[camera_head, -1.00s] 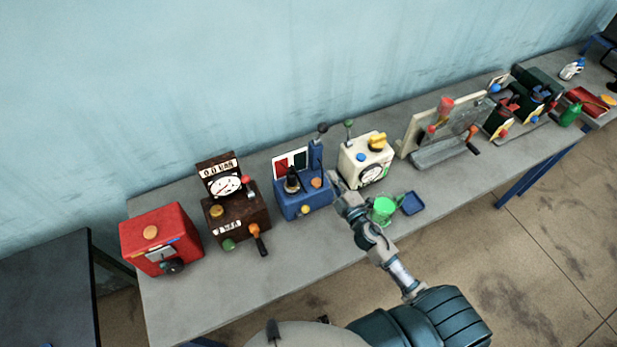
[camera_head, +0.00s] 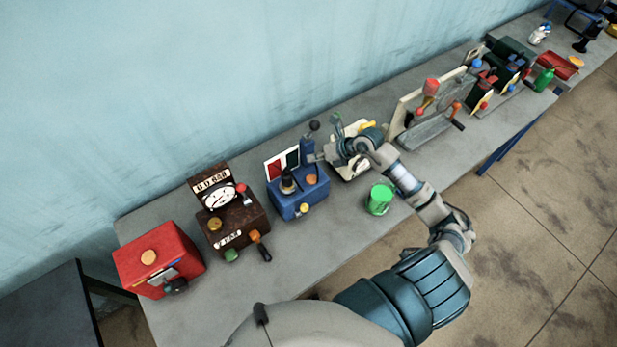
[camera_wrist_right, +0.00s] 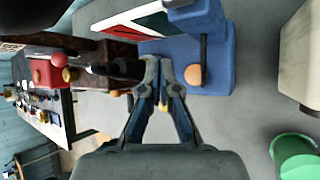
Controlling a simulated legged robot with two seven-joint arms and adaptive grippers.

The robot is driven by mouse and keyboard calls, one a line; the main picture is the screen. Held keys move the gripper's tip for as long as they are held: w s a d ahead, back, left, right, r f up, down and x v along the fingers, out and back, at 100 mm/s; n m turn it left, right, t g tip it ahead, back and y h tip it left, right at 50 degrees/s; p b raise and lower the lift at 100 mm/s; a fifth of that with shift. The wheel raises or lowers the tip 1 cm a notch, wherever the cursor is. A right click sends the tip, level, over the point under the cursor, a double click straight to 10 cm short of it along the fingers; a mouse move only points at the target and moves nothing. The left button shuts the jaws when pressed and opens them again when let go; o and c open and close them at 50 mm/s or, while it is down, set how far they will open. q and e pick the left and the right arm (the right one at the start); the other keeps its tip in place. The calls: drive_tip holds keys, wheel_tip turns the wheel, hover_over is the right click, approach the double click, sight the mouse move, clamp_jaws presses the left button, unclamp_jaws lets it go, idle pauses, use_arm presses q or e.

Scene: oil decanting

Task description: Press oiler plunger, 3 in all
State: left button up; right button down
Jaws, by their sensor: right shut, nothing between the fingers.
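A blue box device (camera_head: 304,203) stands mid-bench with a black upright plunger-like part (camera_head: 287,180), an orange round button and a red-and-green panel behind. I cannot tell for sure which part is the oiler plunger. My right gripper (camera_head: 314,157) is shut and empty, at the blue box's upper right. In the wrist view its fingertips (camera_wrist_right: 157,72) are near the box's left edge; contact is unclear. My left gripper is not in view.
A cream box (camera_head: 350,168) is partly hidden behind my right arm. A green cup (camera_head: 379,199) stands in front of it. A brown gauge box (camera_head: 232,220) and a red box (camera_head: 160,258) stand to the left. The bench front (camera_head: 330,245) is clear.

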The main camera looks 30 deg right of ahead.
drive_tip(key=d, duration=0.1)
drive_tip(key=b, duration=0.5)
hover_over(313, 179)
drive_tip(key=f, duration=0.3)
drive_tip(key=a+f, duration=0.1)
drive_tip(key=f, duration=0.1)
drive_tip(key=shift+f, duration=0.35)
drive_tip(key=f, duration=0.1)
drive_tip(key=d+f+b, duration=0.1)
drive_tip(key=f, duration=0.1)
drive_tip(key=shift+d, duration=0.2)
drive_tip(key=shift+d+f, duration=0.25)
drive_tip(key=shift+d, duration=0.1)
drive_tip(key=shift+a+r, duration=0.2)
drive_tip(key=shift+a, duration=0.6)
drive_tip(key=shift+d, duration=0.5)
drive_tip(key=shift+d+f, duration=0.1)
drive_tip(key=shift+d, duration=0.05)
drive_tip(key=shift+a, duration=0.5)
drive_tip(key=shift+f+b, duration=0.2)
drive_tip(key=shift+b, duration=0.2)
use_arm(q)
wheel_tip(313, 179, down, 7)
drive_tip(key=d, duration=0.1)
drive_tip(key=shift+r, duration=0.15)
use_arm(e)
drive_tip(key=shift+d, duration=0.1)
